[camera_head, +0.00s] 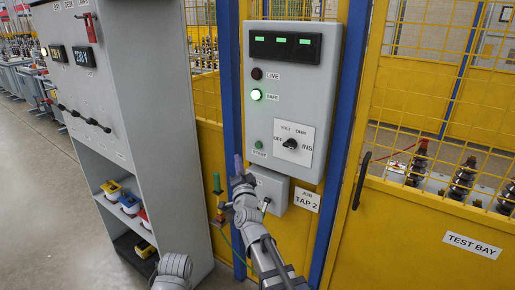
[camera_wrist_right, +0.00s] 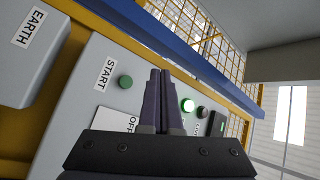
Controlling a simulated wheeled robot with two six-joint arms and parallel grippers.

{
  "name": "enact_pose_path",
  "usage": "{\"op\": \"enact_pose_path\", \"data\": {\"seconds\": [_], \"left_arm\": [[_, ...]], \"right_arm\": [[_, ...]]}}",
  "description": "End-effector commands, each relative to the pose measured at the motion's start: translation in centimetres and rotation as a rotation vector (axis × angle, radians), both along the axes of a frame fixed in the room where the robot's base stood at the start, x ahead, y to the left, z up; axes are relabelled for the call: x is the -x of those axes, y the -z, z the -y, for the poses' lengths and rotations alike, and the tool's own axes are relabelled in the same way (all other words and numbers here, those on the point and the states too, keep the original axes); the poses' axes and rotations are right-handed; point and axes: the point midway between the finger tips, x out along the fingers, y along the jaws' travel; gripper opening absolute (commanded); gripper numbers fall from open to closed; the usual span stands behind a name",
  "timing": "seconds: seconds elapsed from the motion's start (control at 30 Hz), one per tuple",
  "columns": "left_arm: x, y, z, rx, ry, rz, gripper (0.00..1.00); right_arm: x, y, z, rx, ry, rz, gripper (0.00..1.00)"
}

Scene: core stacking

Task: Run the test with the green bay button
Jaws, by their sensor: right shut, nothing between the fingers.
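The green START button (camera_head: 258,144) is on the lower left of the grey control box (camera_head: 284,88). It also shows in the right wrist view (camera_wrist_right: 125,82), with its START label beside it. My right gripper (camera_head: 238,160) is shut and empty, below and left of the button in the head view. In the right wrist view its fingertips (camera_wrist_right: 160,73) appear right of the button, apart from it in the picture; the depth gap is hard to tell. The SAFE lamp (camera_head: 256,95) glows green and the LIVE lamp (camera_head: 257,74) is dark. My left gripper is out of view.
A selector knob (camera_head: 290,144) sits right of the button. A small grey box (camera_head: 270,190) is below, beside a JOB TAP 2 sign (camera_head: 306,199). A grey cabinet (camera_head: 155,100) stands left; a yellow mesh TEST BAY gate (camera_head: 420,225) is right.

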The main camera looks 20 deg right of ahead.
Motion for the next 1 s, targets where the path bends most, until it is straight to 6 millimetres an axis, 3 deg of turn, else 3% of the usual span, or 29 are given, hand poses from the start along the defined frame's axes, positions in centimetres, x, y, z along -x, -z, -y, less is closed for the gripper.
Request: {"op": "enact_pose_path", "data": {"seconds": [0.17, 0.7, 1.0], "left_arm": [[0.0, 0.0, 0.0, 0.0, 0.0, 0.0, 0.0], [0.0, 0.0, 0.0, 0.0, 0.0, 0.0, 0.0], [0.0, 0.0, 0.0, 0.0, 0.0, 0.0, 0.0]], "right_arm": [[-0.4, 0.0, 0.4, 0.003, 0.001, 0.0, 0.0], [-4.6, 0.0, 5.6, 0.003, 0.0, -0.001, 0.0], [-5.4, 0.0, 6.8, 0.002, -0.001, -0.001, 0.0]]}}
